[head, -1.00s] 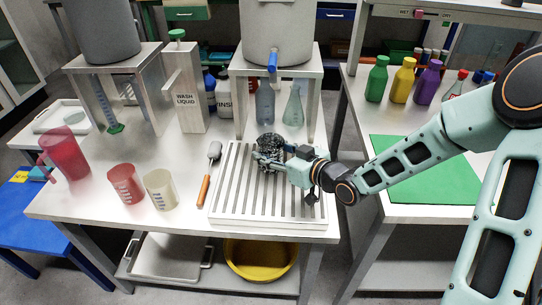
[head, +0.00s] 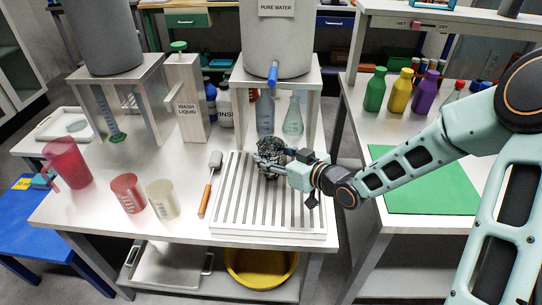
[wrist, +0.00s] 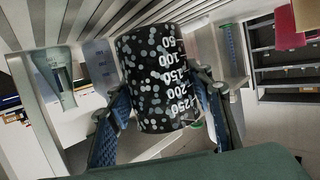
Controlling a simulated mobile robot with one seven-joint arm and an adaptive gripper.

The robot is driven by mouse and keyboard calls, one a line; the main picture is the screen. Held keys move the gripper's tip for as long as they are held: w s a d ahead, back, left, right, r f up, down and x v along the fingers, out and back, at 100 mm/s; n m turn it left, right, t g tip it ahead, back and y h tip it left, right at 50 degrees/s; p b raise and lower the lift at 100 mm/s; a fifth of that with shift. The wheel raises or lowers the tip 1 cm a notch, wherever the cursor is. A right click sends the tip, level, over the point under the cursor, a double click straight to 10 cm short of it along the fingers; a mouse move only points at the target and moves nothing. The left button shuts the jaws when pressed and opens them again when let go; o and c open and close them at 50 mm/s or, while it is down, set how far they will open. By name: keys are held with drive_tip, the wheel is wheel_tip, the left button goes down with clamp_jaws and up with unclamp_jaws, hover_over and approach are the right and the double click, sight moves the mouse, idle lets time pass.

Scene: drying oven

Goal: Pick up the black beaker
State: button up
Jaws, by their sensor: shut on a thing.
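The black beaker (head: 270,157) is dark with pale speckles. In the wrist view the black beaker (wrist: 158,78) shows white volume marks up to 250. My gripper (head: 273,166) is shut on it over the back part of the slatted drain rack (head: 230,205). In the wrist view the blue ridged fingers of my gripper (wrist: 160,125) press on both sides of the beaker. I cannot tell whether the beaker's base touches the rack.
A brush with an orange handle (head: 206,196) lies left of the rack. A white beaker (head: 163,199), a red beaker (head: 128,193) and a red jug (head: 67,162) stand further left. The pure water tank (head: 277,45) is on a stand behind, with a bottle (head: 265,113) and flask (head: 293,118) below.

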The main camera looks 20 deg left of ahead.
drive_tip(key=s+d+r+p, duration=0.6)
drive_tip(key=s+r+p, duration=0.4)
drive_tip(key=p, duration=0.8)
drive_tip(key=shift+s+r, duration=0.2)
drive_tip(key=shift+s, duration=0.85)
drive_tip(key=shift+d, duration=0.1)
